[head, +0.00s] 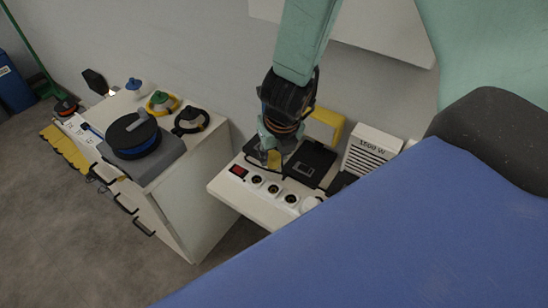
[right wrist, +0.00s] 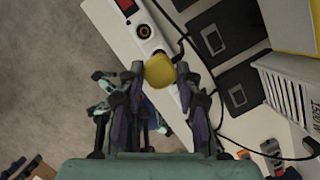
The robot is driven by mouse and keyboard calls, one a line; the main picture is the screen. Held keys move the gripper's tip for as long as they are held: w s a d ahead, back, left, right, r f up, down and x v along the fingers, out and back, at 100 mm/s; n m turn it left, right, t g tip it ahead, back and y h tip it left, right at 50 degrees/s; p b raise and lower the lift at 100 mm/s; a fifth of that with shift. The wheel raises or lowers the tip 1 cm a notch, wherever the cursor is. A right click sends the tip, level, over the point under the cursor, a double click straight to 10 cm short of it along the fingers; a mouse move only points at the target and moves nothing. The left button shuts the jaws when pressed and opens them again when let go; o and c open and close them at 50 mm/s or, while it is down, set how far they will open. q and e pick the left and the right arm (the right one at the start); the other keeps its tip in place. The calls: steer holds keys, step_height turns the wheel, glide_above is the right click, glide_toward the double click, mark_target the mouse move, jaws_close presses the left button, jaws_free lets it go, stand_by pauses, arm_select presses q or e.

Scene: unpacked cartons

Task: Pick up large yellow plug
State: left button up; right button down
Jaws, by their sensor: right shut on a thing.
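The large yellow plug (right wrist: 159,71) sits between the fingers of my right gripper (right wrist: 153,90) in the right wrist view. My right gripper is shut on it, and the fingers hide part of its sides. The strip has a red switch (head: 238,170) and several round black sockets. I cannot tell whether the plug touches the strip. My left gripper is not in view.
Black disk-like boxes (head: 311,163), a yellow item (head: 325,126) and a white vented box marked 1500 W (head: 372,152) stand close by. A black cable (right wrist: 222,120) runs past the gripper.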

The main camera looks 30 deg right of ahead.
mark_target(274, 156)
step_height(274, 156, up, 8)
steer(key=p, duration=0.5)
steer(key=shift+f, duration=0.1)
steer(key=shift+w, duration=0.1)
steer(key=shift+f, duration=0.1)
